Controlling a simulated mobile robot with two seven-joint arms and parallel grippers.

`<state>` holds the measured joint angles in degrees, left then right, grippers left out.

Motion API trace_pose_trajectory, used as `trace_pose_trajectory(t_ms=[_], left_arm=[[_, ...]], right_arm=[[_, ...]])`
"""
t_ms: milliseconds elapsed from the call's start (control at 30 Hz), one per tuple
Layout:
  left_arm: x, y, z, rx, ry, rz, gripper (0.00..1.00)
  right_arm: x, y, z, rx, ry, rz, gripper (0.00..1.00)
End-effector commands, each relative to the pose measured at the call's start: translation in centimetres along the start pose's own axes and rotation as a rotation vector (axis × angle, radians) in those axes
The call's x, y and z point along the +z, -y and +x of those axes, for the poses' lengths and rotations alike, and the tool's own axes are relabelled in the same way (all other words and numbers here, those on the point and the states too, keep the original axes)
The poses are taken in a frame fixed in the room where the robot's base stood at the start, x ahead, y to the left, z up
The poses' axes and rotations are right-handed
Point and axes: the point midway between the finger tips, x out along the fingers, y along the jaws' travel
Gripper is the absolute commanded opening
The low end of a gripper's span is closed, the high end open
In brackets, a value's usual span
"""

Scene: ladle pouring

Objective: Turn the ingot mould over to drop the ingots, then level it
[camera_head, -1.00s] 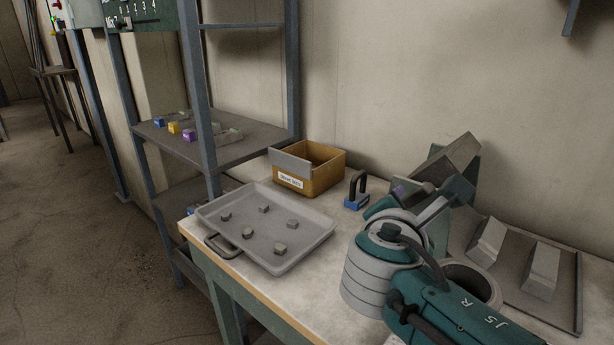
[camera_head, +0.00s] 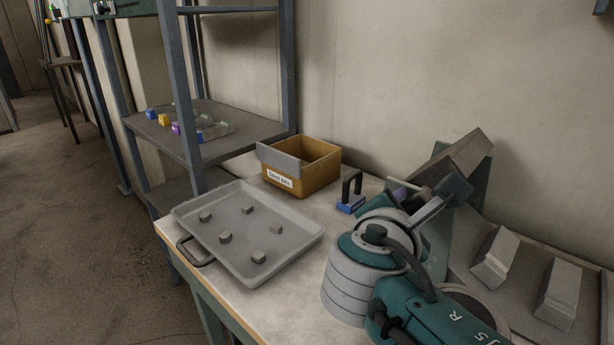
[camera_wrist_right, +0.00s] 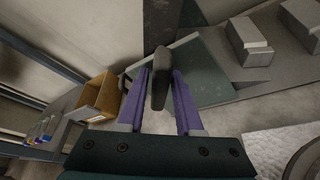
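The ingot mould (camera_head: 462,158) is a dark grey block that stands steeply tilted beside a teal stand plate (camera_head: 472,190) at the right of the bench. In the right wrist view part of the mould (camera_wrist_right: 163,22) shows beyond the fingers. My right gripper (camera_head: 402,192) is at the mould's lower left end. Two pale ingots (camera_head: 495,260) (camera_head: 558,295) lie apart on a grey tray (camera_head: 527,262) to the right. The mould's cavities are hidden. My left gripper is out of view.
A pale tray (camera_head: 232,262) with several small grey lumps stands at the bench's left. Behind it are an orange bin (camera_head: 303,172) and a blue block with a dark handle (camera_head: 350,203). A shelf rack (camera_head: 190,140) stands left of the bench. The wall is close behind.

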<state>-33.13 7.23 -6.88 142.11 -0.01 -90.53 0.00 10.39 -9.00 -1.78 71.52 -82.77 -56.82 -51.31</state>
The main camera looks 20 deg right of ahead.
Motion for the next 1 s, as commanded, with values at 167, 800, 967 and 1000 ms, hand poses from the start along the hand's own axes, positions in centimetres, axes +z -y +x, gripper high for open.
trace_pose_trajectory(t_ms=[167,800,967,1000], left_arm=[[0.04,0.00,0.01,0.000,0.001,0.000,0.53],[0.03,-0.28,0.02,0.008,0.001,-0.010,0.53],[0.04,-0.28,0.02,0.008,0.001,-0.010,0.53],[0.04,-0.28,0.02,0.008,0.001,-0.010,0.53]], right_arm=[[0.01,0.00,0.02,0.000,0.000,0.000,0.13],[0.01,0.03,0.04,-0.001,0.000,0.000,0.00],[0.01,0.05,0.05,-0.001,0.000,-0.001,0.00],[0.01,0.05,0.05,-0.001,0.000,-0.001,0.00]])
